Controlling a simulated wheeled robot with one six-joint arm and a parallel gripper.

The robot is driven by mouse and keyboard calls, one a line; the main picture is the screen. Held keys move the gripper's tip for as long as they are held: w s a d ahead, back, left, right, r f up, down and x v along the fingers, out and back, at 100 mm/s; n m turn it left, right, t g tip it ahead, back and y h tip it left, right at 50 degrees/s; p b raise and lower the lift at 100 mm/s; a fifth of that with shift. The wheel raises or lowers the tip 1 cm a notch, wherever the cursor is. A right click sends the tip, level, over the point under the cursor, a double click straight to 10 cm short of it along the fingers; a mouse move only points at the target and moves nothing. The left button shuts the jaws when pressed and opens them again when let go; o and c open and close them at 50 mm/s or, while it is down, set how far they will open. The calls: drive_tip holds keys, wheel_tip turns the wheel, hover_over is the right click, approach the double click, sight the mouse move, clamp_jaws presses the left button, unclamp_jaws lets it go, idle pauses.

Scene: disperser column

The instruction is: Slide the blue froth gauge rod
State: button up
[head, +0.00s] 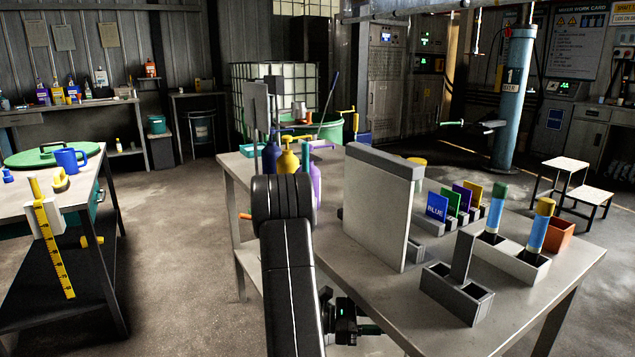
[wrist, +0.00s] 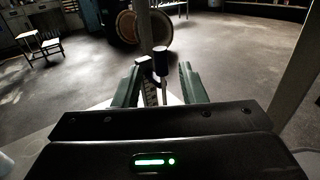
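In the wrist view, a thin upright rod with a dark, possibly blue knob (wrist: 160,60) stands between my fingers, beside a narrow marked scale (wrist: 150,94). Its colour is too dark to be sure that it is the blue froth gauge rod. My gripper (wrist: 161,72) is open, with one green finger on each side of the rod and gaps visible. In the head view my gripper (head: 362,327) is low by the table's near edge, partly behind my arm. No blue gauge rod shows clearly there. A yellow gauge (head: 55,245) with a yellow knob hangs on the left table's edge.
The right table (head: 375,290) holds a grey upright panel (head: 376,210), coloured cards (head: 437,207), grey slotted holders (head: 456,290) and blue-banded tubes (head: 495,210). Pump bottles (head: 288,160) stand at its back. Open floor (head: 180,250) lies between the two tables.

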drive_tip(key=shift+s+d+b, duration=0.15)
drive_tip(key=shift+d+b, duration=0.1)
drive_tip(key=shift+d, duration=1.7)
drive_tip(key=shift+s+d+b, duration=0.1)
drive_tip(key=shift+d+b, duration=0.1)
drive_tip(key=shift+d, duration=1.7)
drive_tip(key=a+p, duration=0.2)
drive_tip(key=a, duration=1.2)
drive_tip(key=d+b, duration=0.2)
drive_tip(key=d, duration=1.2)
wheel_tip(320, 180, down, 10)
drive_tip(key=b, duration=0.6)
drive_tip(key=shift+a+r+b, duration=0.1)
drive_tip(key=shift+r+b, duration=0.1)
drive_tip(key=shift+b, duration=0.2)
drive_tip(key=a+p, duration=0.3)
drive_tip(key=a, duration=1)
drive_tip(key=shift+w+a+r, duration=0.25)
drive_tip(key=shift+w+a, duration=0.05)
drive_tip(key=shift+w, duration=0.1)
